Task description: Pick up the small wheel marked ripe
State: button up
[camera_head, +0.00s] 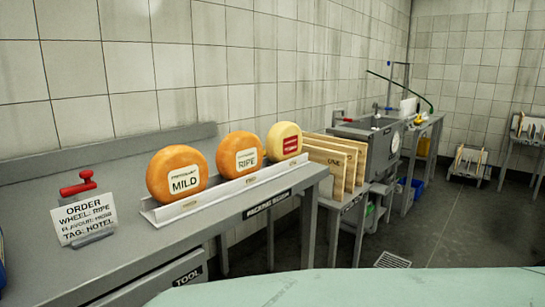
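The wheel marked RIPE (236,154) is orange with a pale label and stands upright in the middle of a metal rack (210,195) on the bench. An orange wheel marked MILD (173,177) stands left of it and looks larger. A pale yellow wheel (281,143) with a red and white label stands to its right; its wording is too small to read. The lower edges of the wheels are hidden by the rack's front lip. My gripper is not in view.
An order card (86,217) reading "WHEEL: RIPE" stands at the bench's left, by a red-handled object (78,184). Wooden boards (341,168) stand upright right of the rack. A sink (358,141) is beyond. Bench top (150,251) before the rack is bare. A pale green surface fills the bottom right.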

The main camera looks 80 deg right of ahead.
aim_at(240, 154)
jog(key=z, duration=2.3)
jog(key=u, duration=1.55)
jog(key=z, duration=1.55)
jog(key=i+l+u, duration=0.15)
jog(key=l, duration=0.3)
jog(key=l+u, duration=0.15)
jog(key=l, duration=0.3)
